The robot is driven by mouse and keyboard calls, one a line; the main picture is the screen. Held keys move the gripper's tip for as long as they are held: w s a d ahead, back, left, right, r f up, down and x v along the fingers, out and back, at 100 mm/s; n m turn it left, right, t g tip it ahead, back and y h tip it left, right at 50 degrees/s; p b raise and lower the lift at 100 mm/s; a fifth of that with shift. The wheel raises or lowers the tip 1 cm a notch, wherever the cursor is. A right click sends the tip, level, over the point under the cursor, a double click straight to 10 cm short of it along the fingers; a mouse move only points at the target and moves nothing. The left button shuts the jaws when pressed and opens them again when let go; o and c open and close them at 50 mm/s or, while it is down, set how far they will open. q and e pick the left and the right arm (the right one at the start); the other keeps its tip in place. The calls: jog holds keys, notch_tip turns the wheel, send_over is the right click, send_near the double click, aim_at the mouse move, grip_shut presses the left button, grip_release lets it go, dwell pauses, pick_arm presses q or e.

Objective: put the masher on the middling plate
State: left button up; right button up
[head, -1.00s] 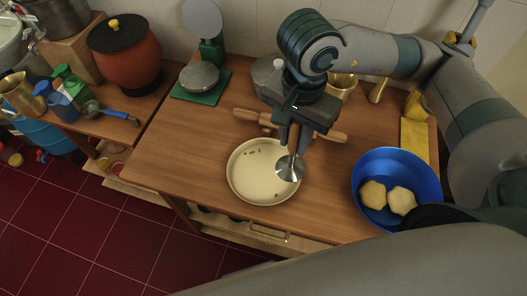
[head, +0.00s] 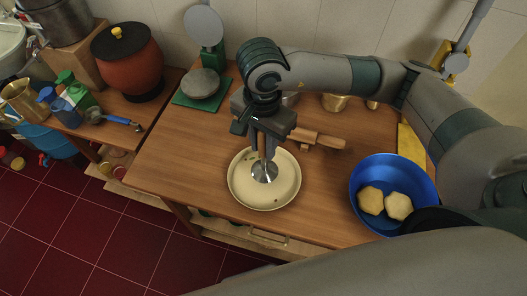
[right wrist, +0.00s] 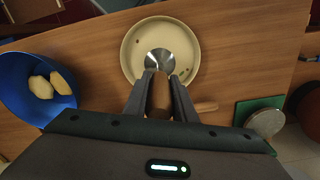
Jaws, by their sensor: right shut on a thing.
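The masher (head: 265,172) has a round shiny metal head and a wooden handle. The cream plate (head: 285,193) lies on the wooden table. My right gripper (head: 264,152) is shut on the masher's handle, with the metal head down over the plate's middle. In the right wrist view the handle (right wrist: 159,97) sits between the two fingers, and the masher head overlaps the plate (right wrist: 133,52). I cannot tell whether the head touches the plate. My left gripper is not in view.
A blue bowl (head: 428,193) with two pale round pieces stands to the right. A rolling pin (head: 325,141) lies behind the plate, partly hidden. A green scale (head: 182,99) is at the back left. The table's left part is clear.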

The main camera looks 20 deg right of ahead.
aim_at(263, 154)
jog(key=shift+f+p, duration=0.9)
jog(key=shift+f, duration=1.05)
jog(key=shift+f, duration=0.15)
jog(key=o, duration=1)
jog(key=shift+o, duration=0.2)
jog(key=shift+r, duration=0.25)
